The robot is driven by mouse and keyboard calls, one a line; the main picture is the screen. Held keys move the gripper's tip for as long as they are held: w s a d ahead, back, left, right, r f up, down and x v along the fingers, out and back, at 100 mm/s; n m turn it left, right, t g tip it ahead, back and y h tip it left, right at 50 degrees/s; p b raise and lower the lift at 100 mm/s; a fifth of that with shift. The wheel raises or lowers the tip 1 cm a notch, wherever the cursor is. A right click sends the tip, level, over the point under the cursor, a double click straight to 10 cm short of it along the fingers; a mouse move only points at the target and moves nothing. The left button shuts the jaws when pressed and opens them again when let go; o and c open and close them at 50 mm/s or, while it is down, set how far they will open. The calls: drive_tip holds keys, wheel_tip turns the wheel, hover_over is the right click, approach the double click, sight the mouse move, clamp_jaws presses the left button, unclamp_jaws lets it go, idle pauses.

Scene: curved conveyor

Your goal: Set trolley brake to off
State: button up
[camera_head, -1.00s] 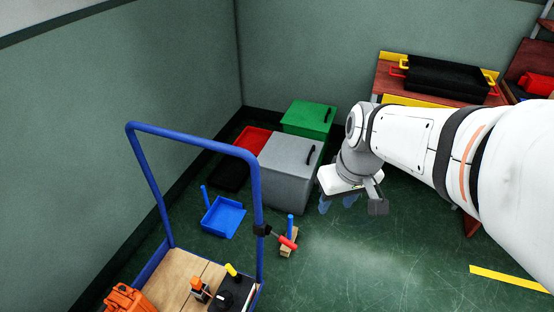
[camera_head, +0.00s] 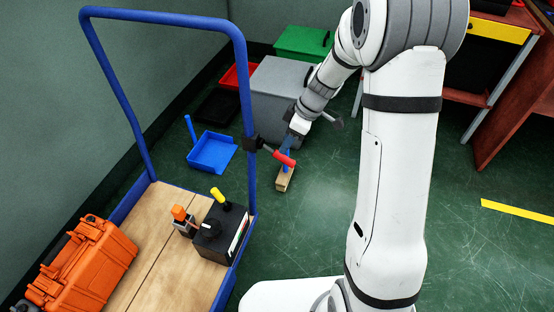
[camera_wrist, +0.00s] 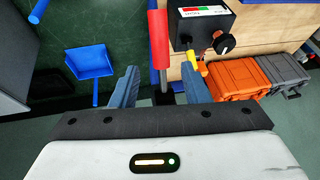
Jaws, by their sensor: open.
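The blue-framed trolley (camera_head: 247,90) stands at the left with a wooden deck. On its right upright, a black clamp carries a lever with a red handle (camera_head: 284,158). A black box (camera_head: 215,240) with a dark knob and a yellow-tipped lever (camera_head: 219,197) sits on the deck. In the wrist view the box (camera_wrist: 190,32) shows a red and green label and a black knob (camera_wrist: 224,42). My gripper (camera_head: 291,140) is open just behind the red handle. In the wrist view the red handle (camera_wrist: 158,40) lies between the open fingers of my gripper (camera_wrist: 160,88); contact cannot be told.
An orange case (camera_head: 88,262) and a small orange-topped item (camera_head: 181,215) are on the deck. Floor at the right is clear.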

sight(278, 154)
drive_tip(key=b+x, duration=0.2)
drive_tip(key=x, duration=0.4)
drive_tip(key=shift+s+a+f, duration=0.1)
drive_tip(key=shift+a+f, duration=0.05)
drive_tip(key=shift+f, duration=0.2)
drive_tip(key=shift+c, duration=0.4)
clamp_jaws()
